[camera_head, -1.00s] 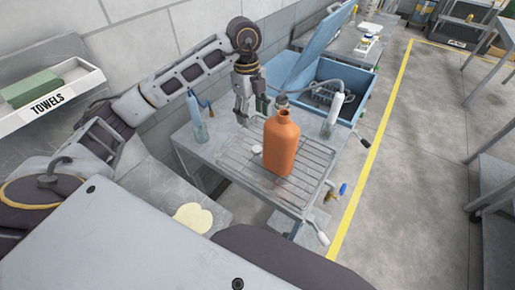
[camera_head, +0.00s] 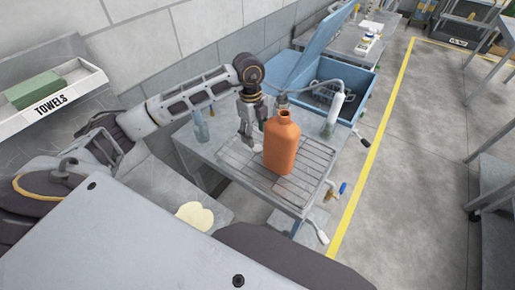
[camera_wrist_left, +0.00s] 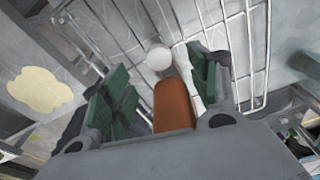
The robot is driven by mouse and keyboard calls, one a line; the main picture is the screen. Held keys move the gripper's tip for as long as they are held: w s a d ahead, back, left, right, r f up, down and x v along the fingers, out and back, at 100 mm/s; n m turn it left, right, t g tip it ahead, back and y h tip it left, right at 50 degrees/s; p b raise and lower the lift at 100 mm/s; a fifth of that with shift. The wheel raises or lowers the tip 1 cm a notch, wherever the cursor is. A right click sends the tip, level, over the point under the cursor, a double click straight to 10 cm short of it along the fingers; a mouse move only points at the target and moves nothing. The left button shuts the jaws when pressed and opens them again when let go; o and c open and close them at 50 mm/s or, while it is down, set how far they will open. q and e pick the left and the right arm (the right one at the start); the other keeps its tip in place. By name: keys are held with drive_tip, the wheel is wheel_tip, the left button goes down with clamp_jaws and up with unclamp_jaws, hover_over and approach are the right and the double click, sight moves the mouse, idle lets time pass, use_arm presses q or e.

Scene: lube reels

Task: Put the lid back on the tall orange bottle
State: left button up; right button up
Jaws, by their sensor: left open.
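The tall orange bottle (camera_head: 281,145) stands upright and uncapped on the wire rack (camera_head: 315,183). A small white round piece, probably its lid (camera_head: 258,148), lies on the rack just left of the bottle, partly hidden by my gripper. My left gripper (camera_head: 252,136) is open and points down close above it, beside the bottle. In the left wrist view the white lid (camera_wrist_left: 159,58) lies beyond the green finger pads, and the orange bottle (camera_wrist_left: 173,105) shows between them in the picture. Whether a finger touches the bottle cannot be told. My right gripper is out of view.
A blue open-lidded bin (camera_head: 345,78) and a white spray bottle (camera_head: 334,115) with a hose stand behind. A cream spill (camera_head: 194,215) lies at front left. The rack's front right is clear.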

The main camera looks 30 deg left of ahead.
sight(257, 147)
use_arm(q)
drive_tip(key=shift+f, duration=0.3)
drive_tip(key=shift+s+d+f+p, duration=0.15)
drive_tip(key=shift+f+p, duration=0.2)
drive_tip(key=shift+f, duration=0.6)
drive_tip(key=shift+s+d+f+p, duration=0.1)
drive_tip(key=shift+f+p, duration=0.2)
drive_tip(key=shift+f, duration=1.2)
drive_tip(key=shift+c, duration=0.2)
drive_tip(key=c, duration=0.7)
drive_tip(key=shift+c, duration=0.2)
drive_tip(key=shift+w+r, duration=0.1)
drive_tip(key=shift+r, duration=0.05)
